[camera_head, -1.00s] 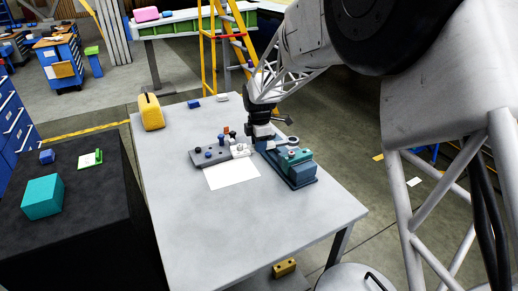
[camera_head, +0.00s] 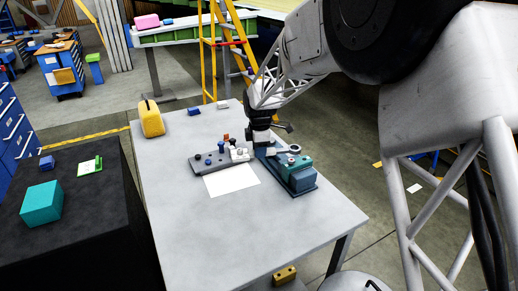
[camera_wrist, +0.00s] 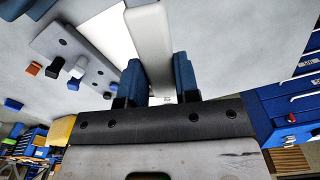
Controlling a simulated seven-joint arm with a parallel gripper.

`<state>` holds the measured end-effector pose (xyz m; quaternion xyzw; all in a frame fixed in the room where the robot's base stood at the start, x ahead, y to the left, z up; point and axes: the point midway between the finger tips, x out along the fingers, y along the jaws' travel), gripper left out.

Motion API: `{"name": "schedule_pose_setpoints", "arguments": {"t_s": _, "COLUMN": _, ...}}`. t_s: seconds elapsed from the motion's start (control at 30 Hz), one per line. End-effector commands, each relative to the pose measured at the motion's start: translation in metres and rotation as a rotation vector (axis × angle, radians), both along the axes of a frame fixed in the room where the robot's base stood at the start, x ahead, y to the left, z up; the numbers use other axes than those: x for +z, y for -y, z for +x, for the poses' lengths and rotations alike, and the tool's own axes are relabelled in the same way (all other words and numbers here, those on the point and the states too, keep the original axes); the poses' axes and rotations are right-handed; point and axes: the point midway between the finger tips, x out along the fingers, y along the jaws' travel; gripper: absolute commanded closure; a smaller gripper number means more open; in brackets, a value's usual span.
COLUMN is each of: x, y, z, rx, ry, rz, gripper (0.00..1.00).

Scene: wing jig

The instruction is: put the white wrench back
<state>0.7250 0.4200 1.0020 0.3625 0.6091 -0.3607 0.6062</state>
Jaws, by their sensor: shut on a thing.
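The white wrench (camera_wrist: 150,45) is a pale flat bar between the two blue fingers of my gripper (camera_wrist: 157,78) in the wrist view. My gripper is shut on its near end. In the head view my gripper (camera_head: 262,143) is low over the far side of the table. The wrench (camera_head: 281,151) points right from it, with its ring end over the teal and dark blue block fixture (camera_head: 299,180). I cannot tell whether the wrench touches the fixture.
A grey plate with several pegs (camera_head: 200,167) lies left of my gripper, with a white sheet (camera_head: 231,180) in front. The front of the table (camera_head: 240,235) is clear. A yellow ladder (camera_head: 207,60) stands behind.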

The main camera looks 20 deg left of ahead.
Motion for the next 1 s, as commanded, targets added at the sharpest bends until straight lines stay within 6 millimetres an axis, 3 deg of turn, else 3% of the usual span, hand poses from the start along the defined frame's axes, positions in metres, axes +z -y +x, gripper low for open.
{"name": "schedule_pose_setpoints", "arguments": {"t_s": 1.0, "x": -0.087, "y": 0.002, "z": 0.039, "rx": -1.066, "ry": 0.001, "rz": 0.0, "gripper": 1.0}}
